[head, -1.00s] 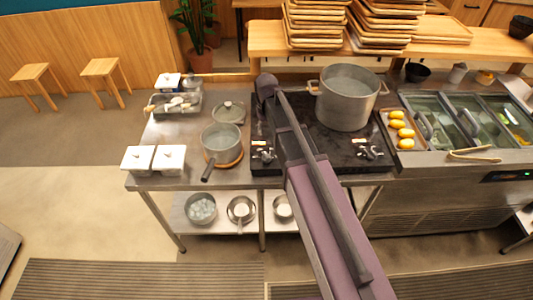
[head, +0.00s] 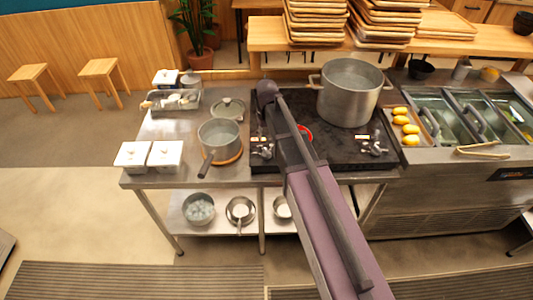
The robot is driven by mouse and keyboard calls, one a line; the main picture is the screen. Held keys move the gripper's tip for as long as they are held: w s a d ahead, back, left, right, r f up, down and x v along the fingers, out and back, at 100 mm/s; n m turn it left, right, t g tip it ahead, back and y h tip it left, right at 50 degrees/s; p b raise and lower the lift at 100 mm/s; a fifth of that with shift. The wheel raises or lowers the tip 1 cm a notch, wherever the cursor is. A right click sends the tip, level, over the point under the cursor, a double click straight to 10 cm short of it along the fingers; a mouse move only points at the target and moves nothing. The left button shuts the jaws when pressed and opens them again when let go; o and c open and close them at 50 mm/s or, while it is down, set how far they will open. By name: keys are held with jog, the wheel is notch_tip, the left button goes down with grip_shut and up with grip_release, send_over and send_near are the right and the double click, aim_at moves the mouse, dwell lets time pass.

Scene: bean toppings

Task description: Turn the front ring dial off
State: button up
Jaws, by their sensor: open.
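The black stove (head: 345,150) stands in the middle of the metal counter. Small metal dials (head: 374,146) sit at its front right, and another set of dials (head: 262,151) sits at its front left beside my arm. I cannot tell from their size how each dial is turned. A red curved ring part (head: 306,132) shows on the stove top at the right edge of my arm, which hides the rest. My arm crosses the stove's left middle. My gripper is not visible; the arm hides whatever lies behind it.
A large steel pot (head: 350,97) stands on the stove's back right. A saucepan (head: 219,140) sits on a wooden trivet left of the stove. Two white lidded containers (head: 132,155) stand at the counter's left front. A tray of yellow items (head: 405,122) lies right of the stove.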

aim_at(267, 150)
jog(key=shift+f+b, duration=3.7)
jog(key=shift+f, duration=0.3)
grip_shut()
